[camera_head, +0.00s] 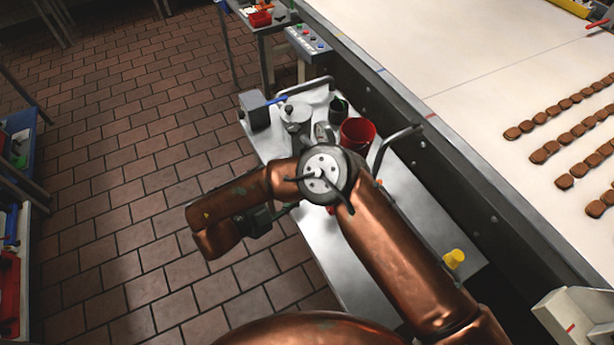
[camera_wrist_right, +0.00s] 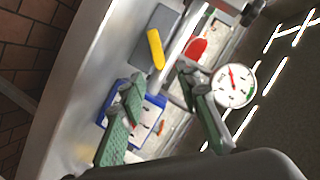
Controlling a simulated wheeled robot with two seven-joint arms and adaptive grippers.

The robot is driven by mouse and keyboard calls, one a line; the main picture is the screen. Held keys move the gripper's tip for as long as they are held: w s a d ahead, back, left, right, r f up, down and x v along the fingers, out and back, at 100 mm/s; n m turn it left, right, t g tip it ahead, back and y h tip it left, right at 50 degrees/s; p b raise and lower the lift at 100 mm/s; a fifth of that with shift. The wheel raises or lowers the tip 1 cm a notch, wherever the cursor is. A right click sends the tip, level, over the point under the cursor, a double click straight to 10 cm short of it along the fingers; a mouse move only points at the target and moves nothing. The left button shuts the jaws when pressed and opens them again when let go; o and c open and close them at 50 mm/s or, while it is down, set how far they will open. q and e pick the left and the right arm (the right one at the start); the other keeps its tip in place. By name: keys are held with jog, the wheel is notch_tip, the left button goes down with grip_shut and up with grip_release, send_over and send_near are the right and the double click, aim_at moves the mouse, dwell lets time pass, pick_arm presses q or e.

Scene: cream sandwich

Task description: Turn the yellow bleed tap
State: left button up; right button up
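In the right wrist view, a yellow handle (camera_wrist_right: 155,48), which looks like the tap, stands slanted against a grey block (camera_wrist_right: 158,28). My right gripper (camera_wrist_right: 160,82) has its two green fingers spread, with nothing seen between them. The handle appears beyond the fingertips, apart from them. In the head view, my copper right arm comes in from the lower right and bends left over the bench; its gripper (camera_head: 258,220) is largely hidden by the arm. A small yellow piece (camera_head: 454,258) sits on the bench at the right; I cannot tell whether it is the same thing. My left gripper is not in view.
A round white gauge (camera_wrist_right: 235,86) is beside the right finger. On the metal bench (camera_head: 340,270) stand a red cup (camera_head: 357,134), a grey pot (camera_head: 297,118) and a grey box with blue lever (camera_head: 255,110). A conveyor (camera_head: 450,80) runs alongside.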

jog(key=x, duration=0.3)
jog(key=shift+w+d+f, duration=0.1)
jog(key=shift+w+f, duration=0.1)
jog(key=shift+f, duration=0.1)
jog(key=shift+b+x, duration=0.55)
jog(key=shift+x, duration=0.6)
jog(key=shift+w+d, duration=0.15)
jog(key=shift+d, duration=0.05)
jog(key=shift+r, duration=0.1)
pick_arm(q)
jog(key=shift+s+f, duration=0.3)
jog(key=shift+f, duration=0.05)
pick_arm(e)
grip_shut()
